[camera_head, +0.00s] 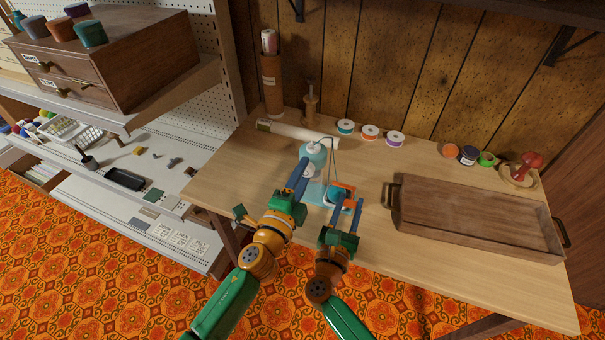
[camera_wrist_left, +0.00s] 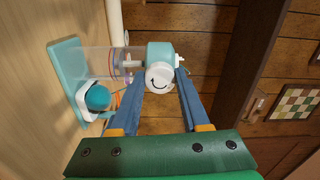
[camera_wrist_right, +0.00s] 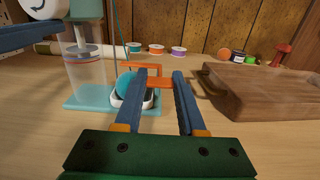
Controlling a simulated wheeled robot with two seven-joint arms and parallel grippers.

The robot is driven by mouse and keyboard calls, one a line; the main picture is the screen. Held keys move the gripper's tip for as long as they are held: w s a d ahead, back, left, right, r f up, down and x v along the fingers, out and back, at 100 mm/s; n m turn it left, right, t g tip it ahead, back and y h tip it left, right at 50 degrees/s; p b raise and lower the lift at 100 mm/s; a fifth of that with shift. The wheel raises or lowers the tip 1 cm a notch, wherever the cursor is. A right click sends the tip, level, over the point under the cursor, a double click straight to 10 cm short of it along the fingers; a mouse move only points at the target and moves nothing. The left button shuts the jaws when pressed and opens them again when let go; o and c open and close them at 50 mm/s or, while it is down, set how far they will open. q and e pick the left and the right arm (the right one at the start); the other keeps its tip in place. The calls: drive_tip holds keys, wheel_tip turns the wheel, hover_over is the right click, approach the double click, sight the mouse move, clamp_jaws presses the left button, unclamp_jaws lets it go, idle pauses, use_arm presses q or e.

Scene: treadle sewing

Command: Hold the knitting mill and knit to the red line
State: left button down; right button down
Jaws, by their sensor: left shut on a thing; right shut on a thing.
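The knitting mill has a teal head (camera_wrist_left: 160,55) with a white disc bearing a curved arrow, a clear cylinder (camera_wrist_right: 84,66) and a teal base (camera_wrist_left: 68,85). Red and blue rings show on the cylinder; I cannot tell the knitted length. My left gripper (camera_head: 302,166) is shut on the teal head, its fingers on either side of it in the left wrist view. My right gripper (camera_wrist_right: 161,74) is shut on an orange bar (camera_wrist_right: 158,82) beside the base. A teal ball (camera_wrist_right: 126,84) sits in a white holder on the base, with a teal strand rising above it.
A wooden tray (camera_head: 470,220) stands right of the mill. A white roll (camera_head: 297,133) lies behind it. A drawer cabinet (camera_head: 110,62) stands left.

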use_arm(q)
drive_tip(key=shift+c, duration=1.9)
unclamp_jaws()
drive_tip(key=v, duration=1.2)
drive_tip(key=shift+a, duration=0.1)
